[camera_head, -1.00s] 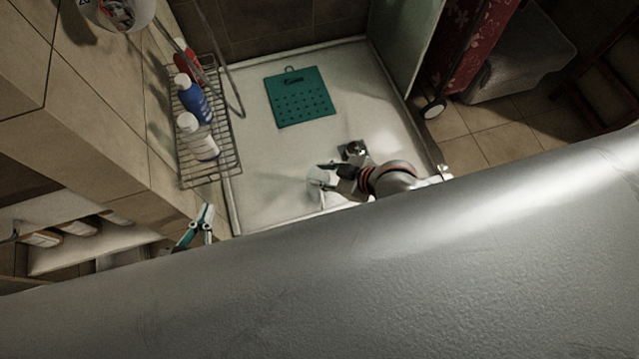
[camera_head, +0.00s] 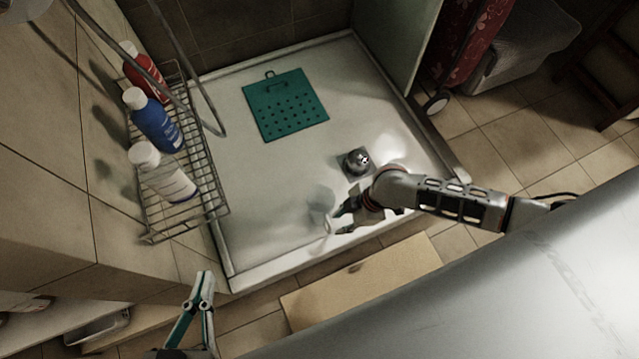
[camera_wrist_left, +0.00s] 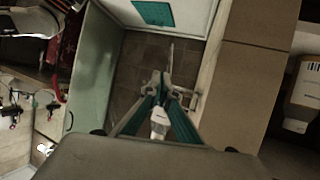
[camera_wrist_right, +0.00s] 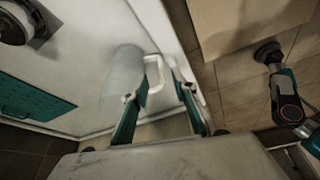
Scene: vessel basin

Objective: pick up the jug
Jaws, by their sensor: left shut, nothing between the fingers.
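The jug (camera_head: 319,206) is a translucent, pale vessel standing on the white shower basin (camera_head: 255,235) near its front edge. In the right wrist view the jug (camera_wrist_right: 121,75) is at the upper left, with its white handle (camera_wrist_right: 157,74) towards the fingers. My right gripper (camera_head: 340,219) is open beside the jug. In the right wrist view its fingers (camera_wrist_right: 163,80) are apart, and the handle shows between the tips; I cannot tell whether they touch it. My left gripper (camera_head: 204,275) is shut and empty, left of the basin and away from the jug.
A teal perforated mat (camera_head: 286,105) lies at the basin's back. A metal drain (camera_head: 355,163) is just behind the jug. A wire rack (camera_head: 190,190) with several bottles is on the left wall. A wooden board (camera_head: 365,280) lies in front of the basin.

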